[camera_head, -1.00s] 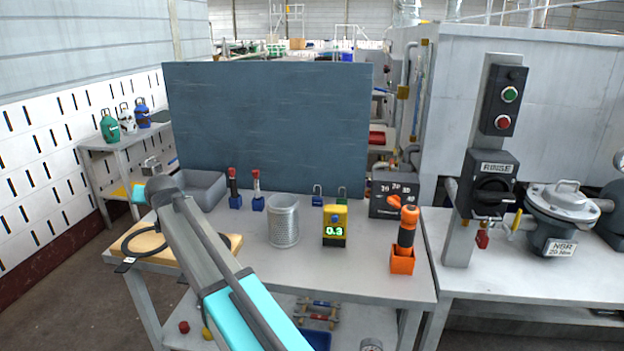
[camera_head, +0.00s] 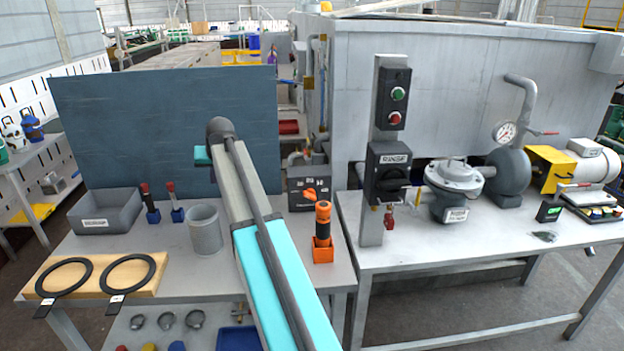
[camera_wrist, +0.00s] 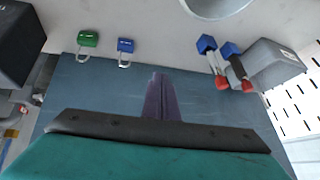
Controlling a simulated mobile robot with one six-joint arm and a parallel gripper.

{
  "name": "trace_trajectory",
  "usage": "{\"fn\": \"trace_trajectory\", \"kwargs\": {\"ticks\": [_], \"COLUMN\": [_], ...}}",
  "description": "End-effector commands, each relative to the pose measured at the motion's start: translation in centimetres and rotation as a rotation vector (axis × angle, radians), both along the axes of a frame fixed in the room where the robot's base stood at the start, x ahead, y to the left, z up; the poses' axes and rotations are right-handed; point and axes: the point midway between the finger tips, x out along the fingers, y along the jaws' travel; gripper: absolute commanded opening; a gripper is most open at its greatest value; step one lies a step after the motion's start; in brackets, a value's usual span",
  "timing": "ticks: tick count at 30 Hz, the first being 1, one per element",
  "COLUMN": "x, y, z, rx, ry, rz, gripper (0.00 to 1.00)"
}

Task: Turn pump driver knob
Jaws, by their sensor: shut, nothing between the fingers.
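A grey box with an orange knob (camera_head: 310,195) and a marked dial stands at the back right of the near bench in the head view. At the far right are a yellow and white pump motor (camera_head: 575,168) and a small dark box with a green display (camera_head: 549,211). No label reading pump driver is legible, so I cannot tell which control is meant. My gripper (camera_wrist: 159,80) is shut and empty in the wrist view, in front of the blue-grey panel. In the head view its teal part (camera_head: 203,155) shows left of the orange-knob box, well apart from it.
A RINSE switch (camera_head: 389,174) hangs on a post between the benches. An orange-handled tool (camera_head: 323,226) stands in front of the orange-knob box. A metal cup (camera_head: 205,230) and grey bin (camera_head: 108,211) stand left. A blue-grey panel (camera_head: 150,130) rises behind.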

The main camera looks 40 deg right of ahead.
Motion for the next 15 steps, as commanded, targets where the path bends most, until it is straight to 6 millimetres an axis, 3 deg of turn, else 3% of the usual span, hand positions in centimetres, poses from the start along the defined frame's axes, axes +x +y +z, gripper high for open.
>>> {"fn": "trace_trajectory", "kwargs": {"ticks": [1, 3, 15], "x": [-1.2, -2.9, -14.1], "y": [-2.3, -4.9, -18.3], "z": [0.9, 1.5, 4.9], "rx": [0.003, 0.010, 0.068], "ry": [0.015, 0.038, 0.157], "rz": [-0.016, -0.029, -0.093], "gripper": [0.00, 0.00, 0.00]}}
